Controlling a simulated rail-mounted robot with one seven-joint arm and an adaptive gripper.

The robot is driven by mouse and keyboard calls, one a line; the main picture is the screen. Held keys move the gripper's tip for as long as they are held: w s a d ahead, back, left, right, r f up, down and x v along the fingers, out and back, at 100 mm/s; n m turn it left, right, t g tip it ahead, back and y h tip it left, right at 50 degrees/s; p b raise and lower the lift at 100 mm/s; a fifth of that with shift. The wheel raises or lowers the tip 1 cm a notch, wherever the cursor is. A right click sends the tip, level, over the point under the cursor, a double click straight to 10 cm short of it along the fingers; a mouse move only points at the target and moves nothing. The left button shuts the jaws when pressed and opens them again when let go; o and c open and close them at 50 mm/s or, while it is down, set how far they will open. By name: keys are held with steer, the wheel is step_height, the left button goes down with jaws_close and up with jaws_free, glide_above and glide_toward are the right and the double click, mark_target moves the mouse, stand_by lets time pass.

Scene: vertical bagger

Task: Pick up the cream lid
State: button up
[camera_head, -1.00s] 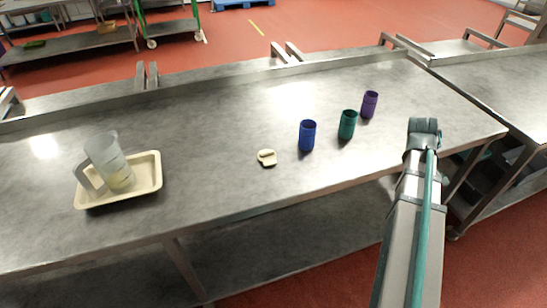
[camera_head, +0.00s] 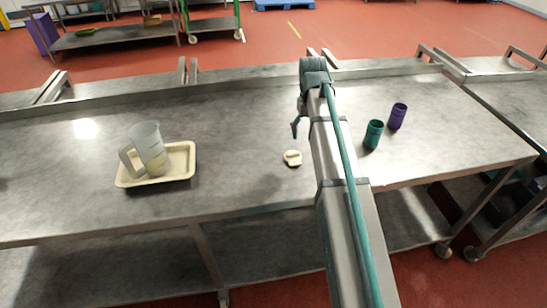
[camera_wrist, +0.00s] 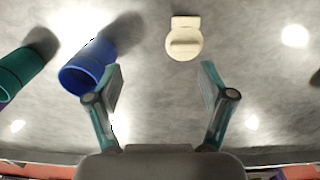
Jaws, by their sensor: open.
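The cream lid (camera_head: 292,158) lies flat on the steel table, left of my arm in the head view. In the wrist view the lid (camera_wrist: 184,39) is at the top, a little right of centre, with a raised grip across it. My gripper (camera_wrist: 160,75) is open and empty, its two fingers apart, and the lid lies beyond the fingertips. In the head view one finger of my gripper (camera_head: 295,128) shows beside my arm, above the table; the rest is hidden behind the arm.
A blue cup (camera_wrist: 86,68) stands close to my left finger in the wrist view; my arm hides it in the head view. A green cup (camera_head: 373,134) and purple cup (camera_head: 397,116) stand to the right. A cream tray (camera_head: 183,170) holds a clear jug (camera_head: 149,148) at left.

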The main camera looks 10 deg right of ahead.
steer(key=a, duration=0.4)
steer(key=p, duration=0.1)
glide_above(294, 153)
steer(key=f, duration=0.3)
steer(key=shift+s+d+f, duration=0.2)
steer(key=shift+s+f, duration=0.1)
steer(key=shift+f, duration=0.05)
steer(key=shift+w+a+f+p, duration=0.15)
steer(key=shift+f+p, duration=0.6)
steer(key=shift+f, duration=0.85)
steer(key=shift+w+a+f+p, duration=0.15)
steer(key=shift+f+p, duration=0.55)
steer(key=shift+f, duration=0.85)
steer(key=shift+s, duration=0.1)
steer(key=c, duration=1)
